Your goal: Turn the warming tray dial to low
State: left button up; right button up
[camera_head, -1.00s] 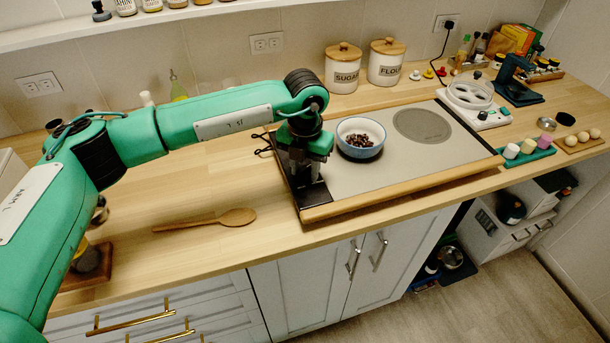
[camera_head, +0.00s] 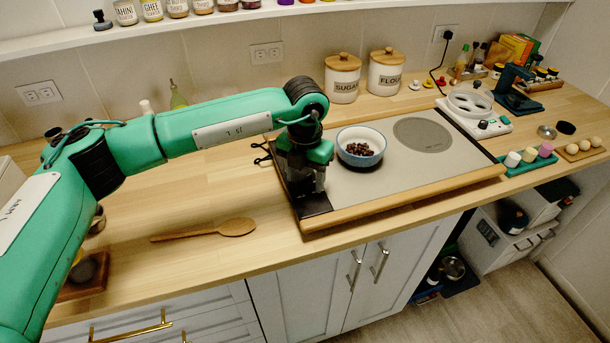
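The warming tray (camera_head: 400,175) lies on the wooden counter, with a grey top, wooden edges and a black strip (camera_head: 314,205) along its left end. My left gripper (camera_head: 308,190) points straight down over that black strip, close to its surface. The dial is not visible; the gripper and wrist cover much of the strip. The fingers are small and dark, so I cannot tell whether they are apart or closed on the dial. My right gripper is not in view.
A blue-rimmed bowl (camera_head: 361,146) of dark pieces stands on the tray right beside my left gripper. A wooden spoon (camera_head: 205,231) lies on the counter to the left. Sugar (camera_head: 342,78) and flour (camera_head: 386,72) canisters stand behind. The counter left of the tray is mostly clear.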

aim_at(305, 177)
pick_arm(q)
jog(key=shift+r, duration=0.1)
notch_tip(305, 177, up, 14)
jog(key=b, duration=0.2)
jog(key=shift+f, duration=0.2)
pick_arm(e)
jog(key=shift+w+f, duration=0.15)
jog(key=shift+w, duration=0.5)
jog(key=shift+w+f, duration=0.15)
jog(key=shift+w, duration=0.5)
